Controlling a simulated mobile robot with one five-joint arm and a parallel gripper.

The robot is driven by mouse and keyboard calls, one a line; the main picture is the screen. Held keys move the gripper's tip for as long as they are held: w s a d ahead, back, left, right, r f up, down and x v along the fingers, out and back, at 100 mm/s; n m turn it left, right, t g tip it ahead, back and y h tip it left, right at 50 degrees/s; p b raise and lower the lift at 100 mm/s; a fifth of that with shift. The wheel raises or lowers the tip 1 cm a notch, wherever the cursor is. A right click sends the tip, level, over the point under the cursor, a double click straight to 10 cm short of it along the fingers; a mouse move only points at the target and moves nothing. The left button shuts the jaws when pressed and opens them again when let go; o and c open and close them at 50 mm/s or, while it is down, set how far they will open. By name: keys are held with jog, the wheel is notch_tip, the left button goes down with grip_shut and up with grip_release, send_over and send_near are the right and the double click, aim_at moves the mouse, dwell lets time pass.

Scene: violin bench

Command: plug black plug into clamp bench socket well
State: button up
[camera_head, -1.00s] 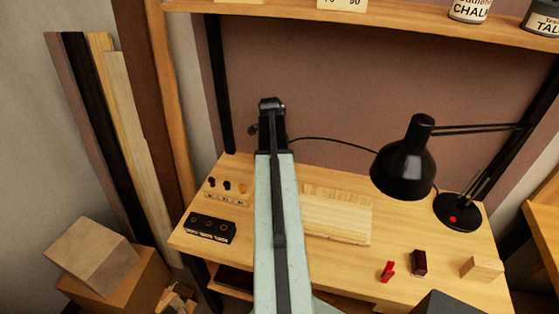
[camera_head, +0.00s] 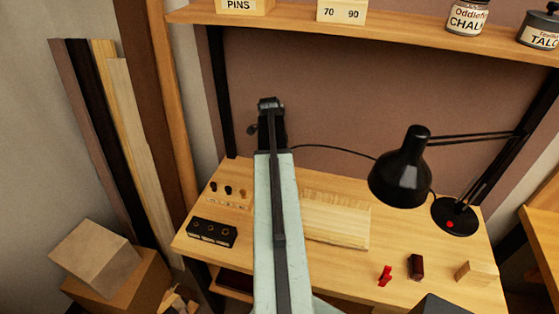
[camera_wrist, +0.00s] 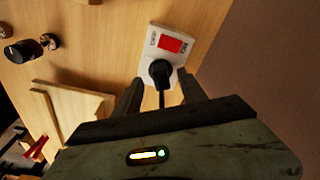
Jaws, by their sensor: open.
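The black plug (camera_wrist: 160,71) is at the lower part of a white socket plate (camera_wrist: 166,50) with a red switch, in the wrist view. Its black cord runs down toward my gripper. It looks seated in the plate, but I cannot tell how deep. My gripper (camera_wrist: 158,80) is open, with one dark finger on each side of the plug and cord; I cannot tell whether they touch. In the head view my arm hides the plug and socket. A black cord (camera_head: 330,147) runs there from behind my arm to the lamp.
The desk lamp (camera_head: 400,180) stands at the bench's right. A wooden board (camera_head: 338,222) lies mid-bench; a black block with holes (camera_head: 212,232) is at left. A red clip (camera_head: 385,276), dark red block (camera_head: 416,267) and pale block (camera_head: 477,272) lie at front right. A shelf (camera_head: 370,28) hangs above.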

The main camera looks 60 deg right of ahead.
jog(key=r+p, duration=0.1)
jog(key=r, duration=0.1)
jog(key=r+p, duration=0.2)
jog(key=shift+w+a+r, duration=0.15)
jog(key=shift+a+r, duration=0.05)
jog(key=shift+r, duration=0.1)
jog(key=shift+f, duration=0.15)
dwell(0.5)
jog(key=w+a+n, duration=0.3)
jog(key=w+a, duration=0.9)
jog(key=w, duration=0.1)
jog(key=w+a+n, duration=0.3)
jog(key=w+a, duration=0.1)
jog(key=a, duration=0.6)
jog(key=w+a+n, duration=0.2)
jog(key=w+a, duration=0.2)
jog(key=a, duration=0.6)
jog(key=s+a+n, duration=0.2)
jog(key=a+n, duration=0.7)
jog(key=a, duration=0.3)
jog(key=s+a+n+t+y, duration=0.1)
jog(key=s+a+n, duration=0.2)
jog(key=a+n, duration=0.6)
jog(key=shift+a+n, duration=0.4)
jog(key=shift+a, duration=1.1)
